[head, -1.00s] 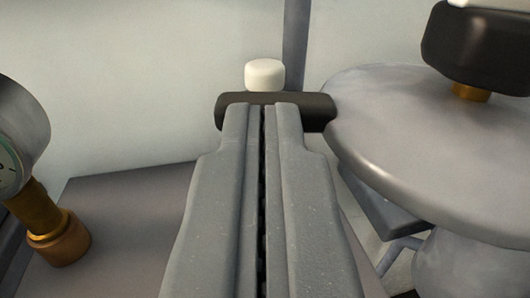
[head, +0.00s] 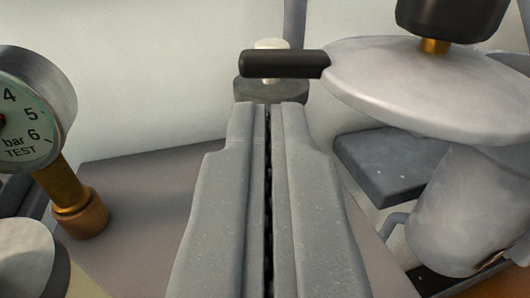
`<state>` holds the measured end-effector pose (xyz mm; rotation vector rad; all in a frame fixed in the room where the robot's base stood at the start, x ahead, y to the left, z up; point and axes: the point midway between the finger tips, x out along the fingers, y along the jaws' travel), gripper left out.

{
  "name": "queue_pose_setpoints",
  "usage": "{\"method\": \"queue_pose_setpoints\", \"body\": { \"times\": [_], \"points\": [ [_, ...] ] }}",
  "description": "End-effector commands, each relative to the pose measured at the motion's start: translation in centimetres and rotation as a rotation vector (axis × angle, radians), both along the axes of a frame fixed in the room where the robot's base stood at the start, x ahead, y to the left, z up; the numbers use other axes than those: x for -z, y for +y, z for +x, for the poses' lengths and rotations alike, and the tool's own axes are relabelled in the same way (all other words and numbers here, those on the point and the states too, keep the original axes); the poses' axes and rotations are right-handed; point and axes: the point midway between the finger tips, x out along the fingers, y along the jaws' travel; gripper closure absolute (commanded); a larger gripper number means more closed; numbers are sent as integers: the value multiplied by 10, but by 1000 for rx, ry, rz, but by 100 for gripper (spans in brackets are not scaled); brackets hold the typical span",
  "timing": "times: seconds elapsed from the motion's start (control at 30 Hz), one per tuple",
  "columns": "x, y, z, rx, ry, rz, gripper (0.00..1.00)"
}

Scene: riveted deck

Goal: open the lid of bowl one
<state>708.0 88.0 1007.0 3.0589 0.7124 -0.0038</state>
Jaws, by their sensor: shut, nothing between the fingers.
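A round grey metal lid (head: 420,92) is at the upper right, with a black knob (head: 450,15) on a short brass stem. A black bar handle (head: 285,64) sticks out from its left edge. A rounded grey vessel (head: 470,215), likely the bowl, is below the lid at the right. I see no number on it. I cannot tell whether the lid rests on it. My gripper (head: 270,104) is shut and empty in the middle. Its fingertips are just below the bar handle in the picture, apart from it.
A pressure gauge (head: 25,120) on a brass fitting (head: 75,205) stands at the left. A pale cylinder (head: 25,255) is at the lower left. A white cap (head: 271,45) and a grey block (head: 245,92) are beyond my fingertips. A dark grey slab (head: 385,165) is under the lid.

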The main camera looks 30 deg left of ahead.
Motion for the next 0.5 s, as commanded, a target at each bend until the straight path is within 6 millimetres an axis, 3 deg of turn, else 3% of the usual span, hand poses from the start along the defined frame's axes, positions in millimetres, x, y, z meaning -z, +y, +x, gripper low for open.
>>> {"method": "queue_pose_setpoints", "body": {
  "times": [0.5],
  "points": [
    [0,-36,-74,-2,0,1,100]
  ]
}}
